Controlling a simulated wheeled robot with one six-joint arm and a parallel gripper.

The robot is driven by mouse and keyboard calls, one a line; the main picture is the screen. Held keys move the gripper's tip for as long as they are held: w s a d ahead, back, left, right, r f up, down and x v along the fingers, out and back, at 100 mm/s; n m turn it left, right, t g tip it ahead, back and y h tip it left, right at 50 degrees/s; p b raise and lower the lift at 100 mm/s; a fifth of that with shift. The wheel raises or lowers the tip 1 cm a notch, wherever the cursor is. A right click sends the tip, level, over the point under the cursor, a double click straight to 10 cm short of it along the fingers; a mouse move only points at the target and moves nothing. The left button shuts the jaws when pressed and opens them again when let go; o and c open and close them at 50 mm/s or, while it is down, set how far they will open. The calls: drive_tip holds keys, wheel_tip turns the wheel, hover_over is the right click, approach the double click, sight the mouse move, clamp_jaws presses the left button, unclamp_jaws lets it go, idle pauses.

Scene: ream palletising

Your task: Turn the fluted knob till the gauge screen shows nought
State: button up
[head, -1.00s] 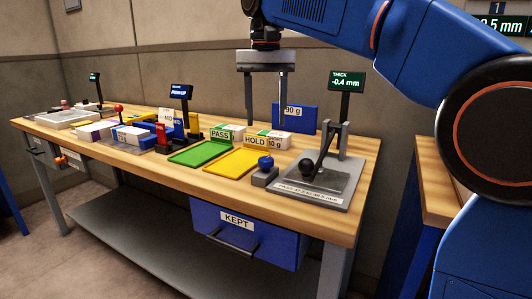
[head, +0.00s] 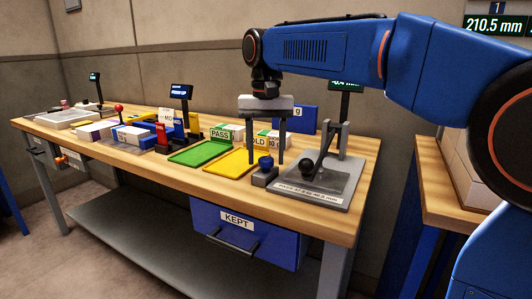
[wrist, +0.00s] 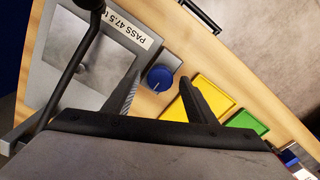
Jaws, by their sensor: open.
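The fluted knob (head: 265,162) is blue and sits on a small grey block near the bench's front edge, left of the gauge plate. In the wrist view the knob (wrist: 160,78), with a pale pointer line, shows between my fingertips. My gripper (head: 266,158) is open and points down, one finger on either side of the knob in the picture. I see no contact, and the exact height of the fingertips is hard to tell. The gauge screen (head: 346,85) stands behind the plate; my arm covers its upper part, and the visible text looks like -0.4 mm.
The grey gauge plate (head: 338,192) with its black-ended lever stands close right of the knob. A yellow HOLD tray (head: 232,168) and a green PASS tray (head: 190,157) lie to the left. A blue KEPT drawer (head: 272,242) hangs below. A second bench is at right.

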drive_tip(key=c, duration=1)
drive_tip(key=shift+c, duration=0.2)
drive_tip(key=n, duration=0.3)
drive_tip(key=shift+n, duration=2.4)
drive_tip(key=o, duration=1)
drive_tip(key=shift+o, duration=0.2)
drive_tip(key=shift+r, duration=0.15)
